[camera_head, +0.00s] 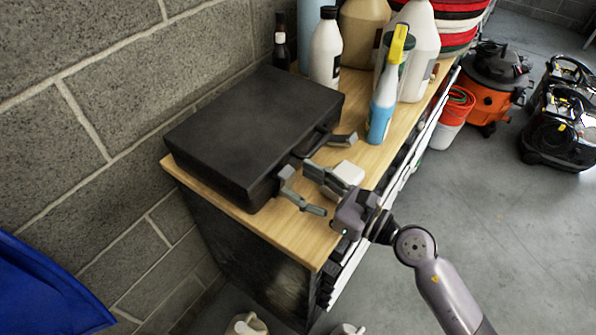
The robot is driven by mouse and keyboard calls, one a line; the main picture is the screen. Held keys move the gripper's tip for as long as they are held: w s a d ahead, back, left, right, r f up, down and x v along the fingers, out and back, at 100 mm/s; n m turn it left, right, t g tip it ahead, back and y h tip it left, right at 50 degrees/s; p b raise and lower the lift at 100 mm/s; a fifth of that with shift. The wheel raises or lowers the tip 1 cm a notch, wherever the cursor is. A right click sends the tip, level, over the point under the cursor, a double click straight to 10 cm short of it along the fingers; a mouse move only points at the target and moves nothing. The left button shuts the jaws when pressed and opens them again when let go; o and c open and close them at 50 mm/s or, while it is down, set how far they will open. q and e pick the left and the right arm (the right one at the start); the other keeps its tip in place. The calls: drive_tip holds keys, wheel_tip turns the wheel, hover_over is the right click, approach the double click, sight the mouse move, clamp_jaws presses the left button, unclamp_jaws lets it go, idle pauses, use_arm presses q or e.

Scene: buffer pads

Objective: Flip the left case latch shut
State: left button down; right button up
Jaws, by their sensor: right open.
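A closed black case (253,128) lies flat on the wooden top of a cabinet, its handle (318,140) on the side facing my arm. The left latch (286,173) is a small grey piece at the near end of that side, and it looks raised. The right latch (343,139) is a grey tab sticking out from the case beyond the handle. My right gripper (297,179) is open and empty, with its fingertips close to the left latch. I cannot tell whether a finger touches it. My left gripper is out of view.
The wooden top (283,232) is bare in front of the case. A small white object (348,172) lies beside the right gripper. A blue spray bottle (383,110) and several other bottles stand beyond. A block wall (100,80) runs behind the case.

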drive_tip(key=shift+x, duration=0.85)
drive_tip(key=shift+c, duration=0.3)
clamp_jaws()
drive_tip(key=p, duration=0.4)
drive_tip(key=r+g+h+p, duration=0.1)
drive_tip(key=p, duration=0.4)
drive_tip(key=shift+w+a, duration=0.25)
drive_tip(key=shift+a, duration=0.1)
drive_tip(key=shift+f+h+p, duration=0.15)
drive_tip(key=shift+h+p, duration=0.15)
drive_tip(key=shift+p, duration=0.1)
drive_tip(key=shift+f, duration=0.1)
